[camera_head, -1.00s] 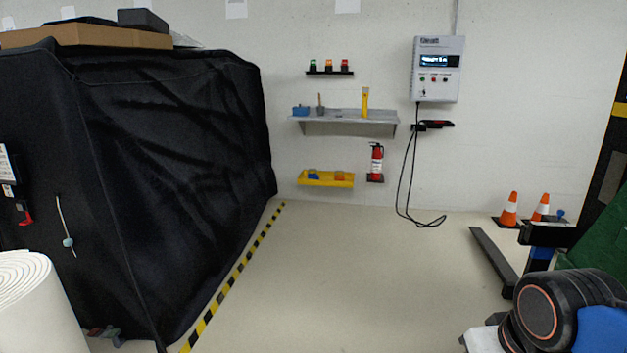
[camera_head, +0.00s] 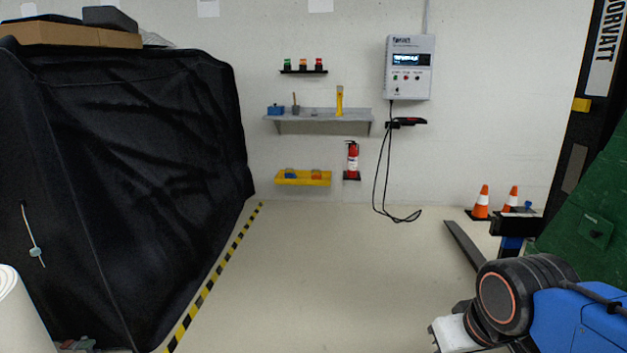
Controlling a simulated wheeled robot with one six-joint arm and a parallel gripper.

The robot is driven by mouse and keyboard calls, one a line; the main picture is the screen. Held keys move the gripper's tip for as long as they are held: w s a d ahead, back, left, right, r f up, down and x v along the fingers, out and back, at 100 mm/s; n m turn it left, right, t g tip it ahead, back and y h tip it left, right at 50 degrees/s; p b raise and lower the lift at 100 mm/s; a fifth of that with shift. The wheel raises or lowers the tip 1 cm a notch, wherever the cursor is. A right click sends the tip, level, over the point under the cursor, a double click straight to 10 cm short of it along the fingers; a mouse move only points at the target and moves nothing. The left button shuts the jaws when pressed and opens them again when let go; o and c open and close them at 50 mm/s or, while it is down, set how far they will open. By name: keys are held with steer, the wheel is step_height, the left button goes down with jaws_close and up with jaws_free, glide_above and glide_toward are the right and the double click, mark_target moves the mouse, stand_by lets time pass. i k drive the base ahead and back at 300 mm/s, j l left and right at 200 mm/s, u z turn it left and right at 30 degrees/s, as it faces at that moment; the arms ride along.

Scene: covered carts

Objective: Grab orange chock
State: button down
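A small orange block (camera_head: 316,176), which looks like the orange chock, lies in a yellow wall tray (camera_head: 303,183) low on the back wall. A blue block (camera_head: 290,176) lies to its left in the same tray. Both are small and far off, and the tray's front lip partly hides them. My blue and black arm shows at the lower right, well away from the tray.
Open floor lies ahead, with a striped tape line (camera_head: 213,277) beside a large black-covered cart (camera_head: 150,170) on the left. A fire extinguisher (camera_head: 352,160) hangs right of the tray. Traffic cones (camera_head: 481,203) and a green cover (camera_head: 590,205) stand at the right.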

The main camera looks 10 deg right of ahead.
mark_target(314, 175)
steer(key=i+z, duration=0.1)
steer(key=z, duration=0.4)
steer(key=i, duration=4.95)
steer(key=i+l+u, duration=0.15)
steer(key=i+u, duration=0.25)
steer(key=i+l+u, duration=0.35)
steer(key=i, duration=0.25)
steer(key=u, duration=1.05)
